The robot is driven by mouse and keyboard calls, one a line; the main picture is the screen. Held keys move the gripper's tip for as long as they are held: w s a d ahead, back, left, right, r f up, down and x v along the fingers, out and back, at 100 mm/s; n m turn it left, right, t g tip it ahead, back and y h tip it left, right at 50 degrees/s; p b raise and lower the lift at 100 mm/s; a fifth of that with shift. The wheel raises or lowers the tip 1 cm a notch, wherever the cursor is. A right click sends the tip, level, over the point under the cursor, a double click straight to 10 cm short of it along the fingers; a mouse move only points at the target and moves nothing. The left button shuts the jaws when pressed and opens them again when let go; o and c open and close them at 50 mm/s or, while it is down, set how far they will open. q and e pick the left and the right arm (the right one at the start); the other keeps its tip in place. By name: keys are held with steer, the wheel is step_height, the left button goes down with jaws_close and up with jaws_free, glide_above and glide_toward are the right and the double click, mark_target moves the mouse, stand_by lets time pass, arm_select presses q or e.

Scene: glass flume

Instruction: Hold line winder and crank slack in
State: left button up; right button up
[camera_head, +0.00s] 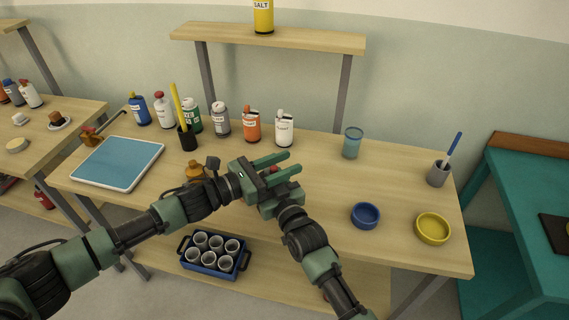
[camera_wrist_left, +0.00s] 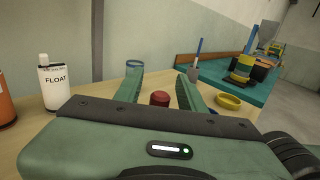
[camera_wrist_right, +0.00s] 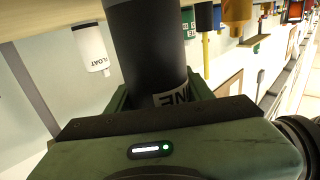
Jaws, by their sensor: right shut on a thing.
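The line winder shows in the right wrist view as a thick black cylinder (camera_wrist_right: 145,45) with a pale label, partly cut off. My right gripper (camera_wrist_right: 158,92) is shut around it. In the head view the winder is mostly hidden behind my two grippers, above the bench. A red knob (camera_wrist_left: 160,98), seemingly the winder's crank knob, stands between the fingers of my left gripper (camera_wrist_left: 162,88) in the left wrist view. That gripper (camera_head: 292,164) is open, its fingers on either side of the knob with gaps visible. The rest of the crank is hidden.
The wooden bench (camera_head: 320,205) bears several bottles at the back, a blue tray (camera_head: 118,163) at left, and a glass (camera_head: 352,143). A blue bowl (camera_head: 366,215), yellow bowl (camera_head: 432,228) and grey cup (camera_head: 438,174) stand at right. A crate of cups (camera_head: 213,253) is below.

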arm_select(q)
jaws_close()
steer(key=shift+r, duration=0.1)
steer(key=shift+s+a+m+g+h, duration=0.3)
steer(key=shift+m+g, duration=0.95)
steer(key=shift+g, duration=0.7)
steer(key=shift+s+a+m+g+h, duration=0.15)
steer(key=shift+s+a+m+g, duration=0.2)
steer(key=shift+m+g, duration=1.25)
steer(key=shift+s+a+m+g+h, duration=0.25)
steer(key=shift+m+g, duration=0.7)
steer(key=shift+g, duration=1.3)
steer(key=shift+s, duration=0.3)
jaws_free()
steer(key=shift+d, duration=0.1)
